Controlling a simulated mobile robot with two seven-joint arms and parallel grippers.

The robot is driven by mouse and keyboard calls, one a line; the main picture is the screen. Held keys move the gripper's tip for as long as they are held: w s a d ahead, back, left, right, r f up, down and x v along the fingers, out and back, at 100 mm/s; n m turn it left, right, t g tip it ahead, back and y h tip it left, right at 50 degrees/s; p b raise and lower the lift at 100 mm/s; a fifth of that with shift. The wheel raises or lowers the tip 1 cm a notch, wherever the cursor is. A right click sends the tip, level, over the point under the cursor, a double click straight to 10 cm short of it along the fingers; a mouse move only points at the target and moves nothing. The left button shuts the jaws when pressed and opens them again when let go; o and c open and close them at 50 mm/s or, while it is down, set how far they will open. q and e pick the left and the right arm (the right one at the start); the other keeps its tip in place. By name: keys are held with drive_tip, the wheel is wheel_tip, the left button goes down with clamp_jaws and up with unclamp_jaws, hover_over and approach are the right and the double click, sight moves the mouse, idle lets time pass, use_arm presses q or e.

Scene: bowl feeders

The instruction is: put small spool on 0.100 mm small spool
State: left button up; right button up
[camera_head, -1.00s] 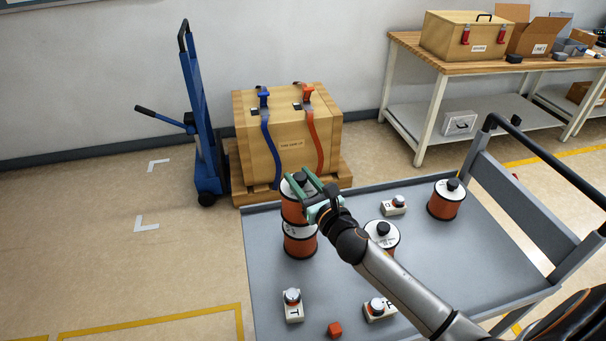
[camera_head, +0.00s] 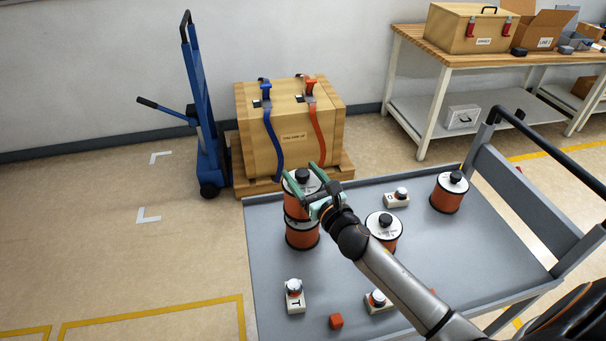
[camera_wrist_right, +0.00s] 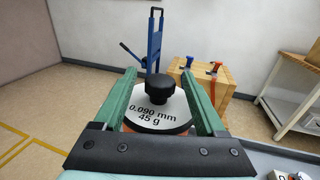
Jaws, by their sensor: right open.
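A small spool with orange winding (camera_head: 296,208), a white top and a black knob sits on top of another small spool (camera_head: 302,238) on the cart. In the right wrist view the upper spool's white top (camera_wrist_right: 152,116) reads "0.090 mm 45 g". My right gripper (camera_head: 306,181) is open, its green fingers on either side of the upper spool's black knob (camera_wrist_right: 160,90) and apart from it. The lower spool's label is mostly hidden by the upper one. My left gripper is out of view.
A strapped wooden crate (camera_head: 293,135) stands behind the cart.

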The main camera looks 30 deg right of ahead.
drive_tip(key=shift+r, duration=0.15)
drive_tip(key=shift+s, duration=0.35)
drive_tip(key=s+b, duration=0.1)
drive_tip(key=s, duration=1)
drive_tip(key=shift+s, duration=0.2)
